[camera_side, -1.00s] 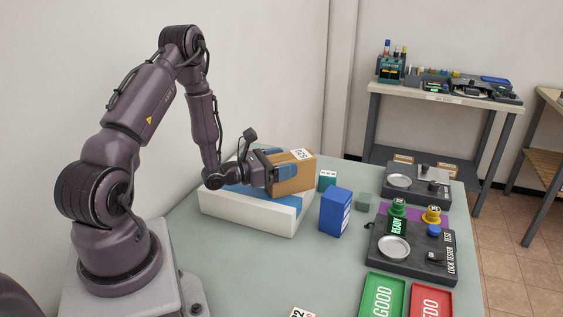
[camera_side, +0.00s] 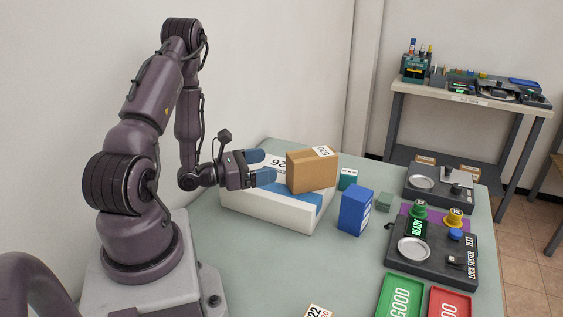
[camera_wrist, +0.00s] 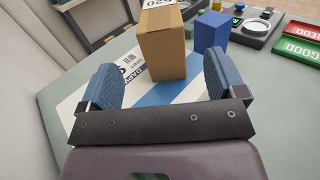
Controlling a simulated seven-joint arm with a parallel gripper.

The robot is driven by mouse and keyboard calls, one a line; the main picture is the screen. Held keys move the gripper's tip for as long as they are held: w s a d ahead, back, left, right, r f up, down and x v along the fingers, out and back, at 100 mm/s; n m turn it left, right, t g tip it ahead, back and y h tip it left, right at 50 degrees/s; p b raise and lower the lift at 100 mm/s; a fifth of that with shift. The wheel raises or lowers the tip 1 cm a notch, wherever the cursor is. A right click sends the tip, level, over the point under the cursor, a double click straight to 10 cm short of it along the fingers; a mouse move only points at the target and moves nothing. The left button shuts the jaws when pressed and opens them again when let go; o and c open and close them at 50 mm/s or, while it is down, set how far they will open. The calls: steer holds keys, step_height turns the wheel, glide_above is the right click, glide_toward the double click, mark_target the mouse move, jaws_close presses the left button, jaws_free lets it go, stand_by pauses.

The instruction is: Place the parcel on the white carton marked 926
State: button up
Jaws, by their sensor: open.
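The parcel, a brown cardboard box (camera_side: 312,171) with a white label on top, rests on the white carton (camera_side: 275,212) in the side view. The carton has a blue stripe and black print ending in "26", part of it hidden. In the wrist view the parcel (camera_wrist: 162,45) stands upright beyond my fingers, on the carton top (camera_wrist: 188,91). My gripper (camera_side: 262,167) is open and empty, to the left of the parcel and apart from it. In the wrist view its two blue fingers (camera_wrist: 157,88) are spread wide, with nothing between them.
A blue box (camera_side: 354,210) stands on the table right of the carton, with small green blocks (camera_side: 384,202) behind. A lock tester (camera_side: 430,255) and green (camera_side: 400,297) and red (camera_side: 449,304) trays lie farther right. The table front (camera_side: 265,285) is mostly bare.

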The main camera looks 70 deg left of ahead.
steer(key=shift+s, duration=0.45)
steer(key=d+r+m+g+h, duration=0.6)
steer(key=d+m+g, duration=0.1)
steer(key=d+m, duration=0.4)
steer(key=d+r+m+g+h, duration=0.6)
steer(key=d+m+g, duration=0.1)
steer(key=d+m, duration=0.3)
steer(key=s+r+m+t+y, duration=0.1)
steer(key=s+r+m+y, duration=0.4)
steer(key=r+m+y, duration=0.4)
steer(key=d+m+y, duration=0.1)
steer(key=m+y, duration=0.2)
steer(key=m, duration=0.3)
steer(key=shift+s+t, duration=0.2)
steer(key=shift+t, duration=0.1)
